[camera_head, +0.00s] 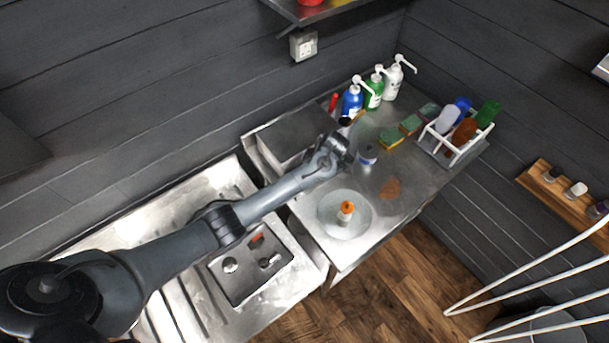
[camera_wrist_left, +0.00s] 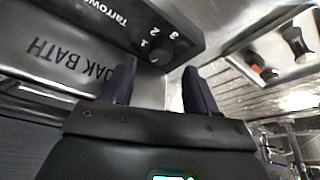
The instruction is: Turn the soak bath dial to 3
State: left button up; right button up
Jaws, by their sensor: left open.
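The soak bath (camera_head: 283,137) is a steel box at the back of the counter in the head view. In the left wrist view its "SOAK BATH" label (camera_wrist_left: 68,62) and black control panel (camera_wrist_left: 110,22) show, partly cut off. The round black dial (camera_wrist_left: 160,54) is on the panel, with the numerals 1, 2 and 3 around it. I cannot tell which numeral it points to. My left gripper (camera_wrist_left: 160,84) is open, its two fingers apart and the dial between and just beyond the tips. In the head view my left gripper (camera_head: 343,150) hides the dial. My right gripper is not in view.
Pump bottles (camera_head: 374,91), sponges (camera_head: 391,138) and a white rack (camera_head: 456,144) stand on the counter to the right. A round plate (camera_head: 329,222) with an orange-topped item lies in front.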

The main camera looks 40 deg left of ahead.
pick_arm(q)
jog(key=shift+x, duration=2.1)
jog(key=shift+d, duration=0.1)
